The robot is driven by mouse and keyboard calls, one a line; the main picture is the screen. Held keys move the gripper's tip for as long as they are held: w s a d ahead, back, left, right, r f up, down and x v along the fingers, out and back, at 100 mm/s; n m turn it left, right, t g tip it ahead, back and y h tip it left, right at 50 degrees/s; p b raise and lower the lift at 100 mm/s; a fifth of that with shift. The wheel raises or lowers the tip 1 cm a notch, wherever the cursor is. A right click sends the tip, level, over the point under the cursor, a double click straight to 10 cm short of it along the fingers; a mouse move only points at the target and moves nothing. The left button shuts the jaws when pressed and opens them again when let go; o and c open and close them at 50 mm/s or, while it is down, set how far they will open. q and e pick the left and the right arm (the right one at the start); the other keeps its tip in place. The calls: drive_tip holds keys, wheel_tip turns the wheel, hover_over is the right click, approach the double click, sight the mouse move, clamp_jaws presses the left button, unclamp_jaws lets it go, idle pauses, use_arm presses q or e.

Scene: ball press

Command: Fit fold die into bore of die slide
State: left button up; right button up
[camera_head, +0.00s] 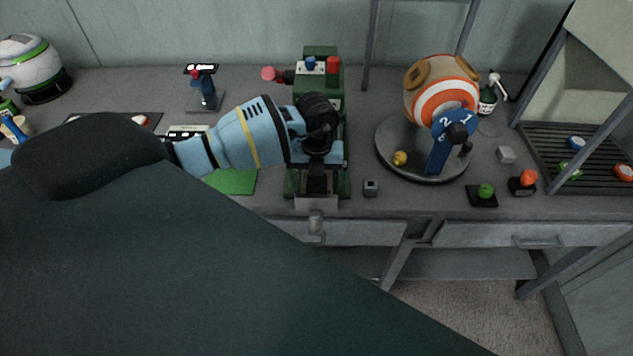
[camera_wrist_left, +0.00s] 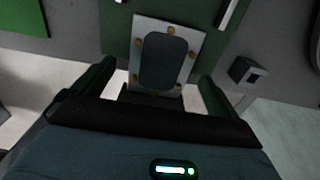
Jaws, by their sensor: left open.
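My left gripper (camera_head: 317,182) points down over the front of the green press (camera_head: 320,75). In the left wrist view its two fingers (camera_wrist_left: 156,74) are apart, with nothing held between them. Beyond the fingertips is a light plate (camera_wrist_left: 187,58) with brass-coloured screws and a dark rounded rectangle (camera_wrist_left: 165,60) in its middle. The plate looks like the die slide; I cannot tell whether the dark area is an empty bore or a seated fold die. A small grey block with a dark square face (camera_head: 370,188) sits right of the press, also in the left wrist view (camera_wrist_left: 246,72). My right gripper is out of view.
A round turntable (camera_head: 385,150) carries a striped drum and a blue numbered piece on the right. Small black stands with green (camera_head: 485,191) and orange (camera_head: 528,178) knobs are near the counter's front edge. A green mat (camera_head: 235,182) lies left of the press.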

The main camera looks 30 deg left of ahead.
sight(317, 187)
use_arm(q)
wheel_tip(317, 187, up, 4)
drive_tip(key=shift+r, duration=0.95)
drive_tip(key=shift+f, duration=0.1)
